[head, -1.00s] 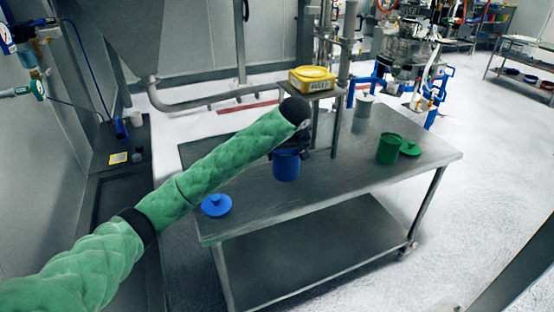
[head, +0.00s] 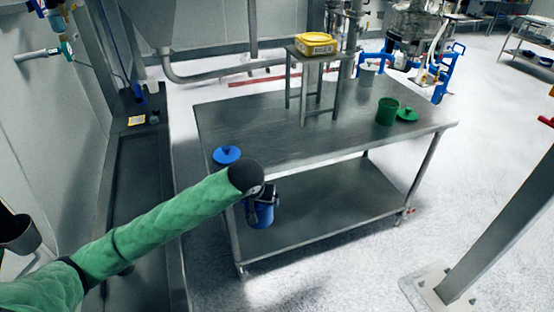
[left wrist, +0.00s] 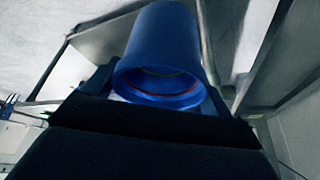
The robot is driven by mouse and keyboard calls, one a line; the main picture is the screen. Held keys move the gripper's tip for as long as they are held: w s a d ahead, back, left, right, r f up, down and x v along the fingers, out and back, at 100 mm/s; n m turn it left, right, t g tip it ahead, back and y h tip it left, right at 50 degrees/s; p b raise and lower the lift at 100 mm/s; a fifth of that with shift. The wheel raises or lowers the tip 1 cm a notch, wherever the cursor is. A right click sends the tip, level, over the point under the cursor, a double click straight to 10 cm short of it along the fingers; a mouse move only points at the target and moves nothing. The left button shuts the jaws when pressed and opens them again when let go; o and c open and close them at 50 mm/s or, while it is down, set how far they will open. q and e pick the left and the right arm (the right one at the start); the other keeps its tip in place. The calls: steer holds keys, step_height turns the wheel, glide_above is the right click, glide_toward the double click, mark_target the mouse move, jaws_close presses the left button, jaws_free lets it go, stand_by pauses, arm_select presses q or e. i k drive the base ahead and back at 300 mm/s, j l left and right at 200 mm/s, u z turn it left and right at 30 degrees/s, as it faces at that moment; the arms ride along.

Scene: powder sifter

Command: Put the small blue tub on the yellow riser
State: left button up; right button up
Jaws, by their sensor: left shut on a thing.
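The small blue tub (head: 262,215) hangs in my left gripper (head: 262,192), in front of the steel table's near edge and below the level of its top. In the left wrist view the tub (left wrist: 165,40) sits between the dark fingers, its open rim toward the camera. My left gripper is shut on it; the finger contact is partly hidden. The yellow riser (head: 316,46) is a low yellow block with a label, on a small metal stand at the table's back. It is well above and behind the tub. My right gripper is not in view.
On the steel table (head: 270,130) lie a blue lid (head: 227,155), a green tub (head: 387,111), a green lid (head: 407,115) and a grey container (head: 366,77) behind. The stand (head: 304,85) has thin legs. The middle of the tabletop is clear. A metal post (head: 500,235) stands at the right.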

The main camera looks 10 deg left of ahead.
mark_target(316, 38)
steer(key=i+l+u, duration=0.3)
steer(key=l+u, duration=0.15)
steer(key=l, duration=0.15)
steer(key=i+l+u, duration=0.2)
steer(key=l, duration=0.15)
steer(key=l+u, duration=0.2)
steer(key=l, duration=0.15)
steer(key=i+l+u, duration=0.2)
steer(key=l, duration=0.15)
steer(key=k, duration=0.1)
